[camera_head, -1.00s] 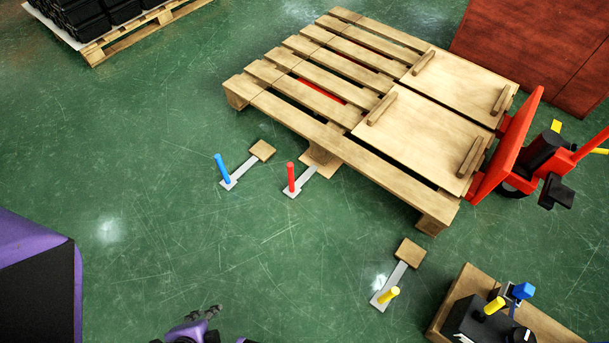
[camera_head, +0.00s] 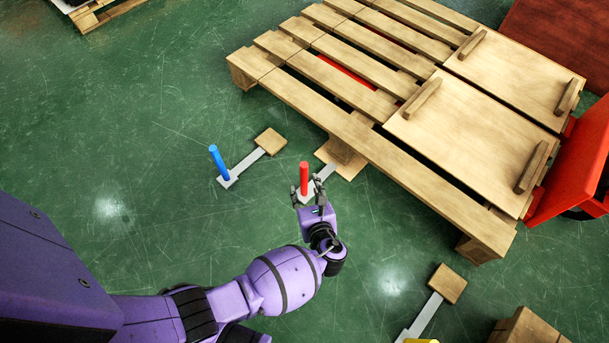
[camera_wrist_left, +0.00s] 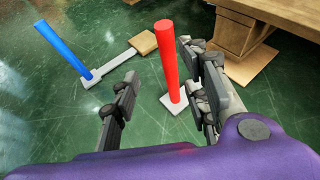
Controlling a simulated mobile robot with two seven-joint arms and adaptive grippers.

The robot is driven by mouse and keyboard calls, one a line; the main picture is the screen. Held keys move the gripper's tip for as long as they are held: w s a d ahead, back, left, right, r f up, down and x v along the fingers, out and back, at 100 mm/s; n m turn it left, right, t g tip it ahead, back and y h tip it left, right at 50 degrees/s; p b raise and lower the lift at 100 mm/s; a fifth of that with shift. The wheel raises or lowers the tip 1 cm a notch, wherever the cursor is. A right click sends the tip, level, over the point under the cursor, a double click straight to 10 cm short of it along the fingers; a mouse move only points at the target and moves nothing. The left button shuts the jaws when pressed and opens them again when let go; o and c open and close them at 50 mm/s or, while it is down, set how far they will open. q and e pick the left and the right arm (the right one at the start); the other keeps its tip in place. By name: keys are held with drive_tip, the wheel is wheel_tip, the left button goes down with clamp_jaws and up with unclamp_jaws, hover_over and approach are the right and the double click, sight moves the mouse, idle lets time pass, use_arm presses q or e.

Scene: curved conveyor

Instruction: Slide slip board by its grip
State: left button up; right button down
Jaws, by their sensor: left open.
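Slip boards lie on the green floor, each with a grey bar and an upright coloured grip. The red grip (camera_head: 304,177) stands on a bar whose wooden board (camera_head: 347,168) is partly under the pallet. My left gripper (camera_head: 307,189) is open at the red grip. In the left wrist view the red grip (camera_wrist_left: 166,60) shows between the spread fingers, closer to the right finger; contact cannot be told. The blue grip (camera_head: 218,162) stands to the left, its board (camera_head: 270,141) clear of the pallet. My right gripper is out of view.
A wooden pallet (camera_head: 317,77) with two handled panels (camera_head: 470,130) fills the upper right, beside a red jack (camera_head: 575,175). Another board (camera_head: 448,284) with a yellow grip (camera_head: 420,341) lies lower right. Floor at left is clear.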

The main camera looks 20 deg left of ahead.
sight(305, 174)
use_arm(q)
drive_tip(key=shift+w+d+r, duration=0.35)
drive_tip(key=shift+w+r, duration=0.15)
drive_tip(key=shift+w, duration=0.15)
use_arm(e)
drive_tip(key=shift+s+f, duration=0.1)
use_arm(q)
drive_tip(key=shift+w+a+f+b, duration=0.3)
drive_tip(key=shift+w+a+b, duration=0.05)
drive_tip(key=shift+w, duration=0.05)
drive_tip(key=b+x, duration=0.3)
drive_tip(key=x, duration=0.3)
drive_tip(key=shift+w, duration=0.1)
drive_tip(key=shift+w+a, duration=0.15)
drive_tip(key=shift+w, duration=0.15)
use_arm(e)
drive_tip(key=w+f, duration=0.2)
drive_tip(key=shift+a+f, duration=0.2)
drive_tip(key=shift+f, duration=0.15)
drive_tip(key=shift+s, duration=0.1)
use_arm(q)
drive_tip(key=shift+c, duration=1)
clamp_jaws()
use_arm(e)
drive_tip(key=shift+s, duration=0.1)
